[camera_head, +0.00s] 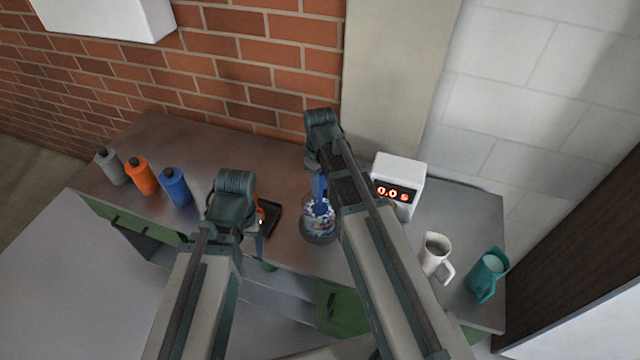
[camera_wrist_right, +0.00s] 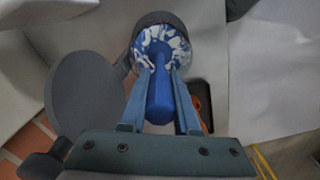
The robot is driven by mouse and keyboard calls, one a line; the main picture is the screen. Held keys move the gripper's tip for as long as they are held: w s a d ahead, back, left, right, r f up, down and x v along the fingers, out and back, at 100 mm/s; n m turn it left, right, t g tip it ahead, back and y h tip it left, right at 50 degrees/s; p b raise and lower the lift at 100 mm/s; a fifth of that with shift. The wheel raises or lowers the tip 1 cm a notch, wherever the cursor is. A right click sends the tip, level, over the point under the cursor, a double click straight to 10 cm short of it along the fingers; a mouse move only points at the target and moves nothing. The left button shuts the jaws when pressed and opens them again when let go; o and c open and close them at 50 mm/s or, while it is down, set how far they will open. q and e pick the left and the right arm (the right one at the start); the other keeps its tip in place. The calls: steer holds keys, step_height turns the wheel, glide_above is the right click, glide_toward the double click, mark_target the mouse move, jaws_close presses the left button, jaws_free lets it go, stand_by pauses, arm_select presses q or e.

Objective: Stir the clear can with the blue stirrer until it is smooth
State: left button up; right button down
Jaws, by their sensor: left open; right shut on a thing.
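The clear can (camera_head: 317,232) stands on the counter in the middle of the head view. Its contents look marbled blue and white, not one even colour; the streaks also show in the right wrist view (camera_wrist_right: 174,44). My right gripper (camera_wrist_right: 160,78) is shut on the blue stirrer (camera_wrist_right: 160,98) above the can. The stirrer's far end meets the marbled contents; how deep it reaches is hidden. In the head view my right arm covers part of the can and stirrer. My left gripper (camera_head: 258,243) is open and empty, left of the can near the counter's front edge.
A dark tray (camera_head: 271,222) with an orange item lies between my left gripper and the can. Grey (camera_head: 112,168), orange (camera_head: 141,178) and blue (camera_head: 175,187) bottles stand at left. A white timer box (camera_head: 405,172), white mug (camera_head: 433,254) and teal jug (camera_head: 487,275) stand at right.

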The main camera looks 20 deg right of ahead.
steer(key=shift+f+b, duration=2.55)
steer(key=shift+f, duration=0.3)
steer(key=shift+w+a, duration=0.1)
steer(key=shift+a, duration=0.05)
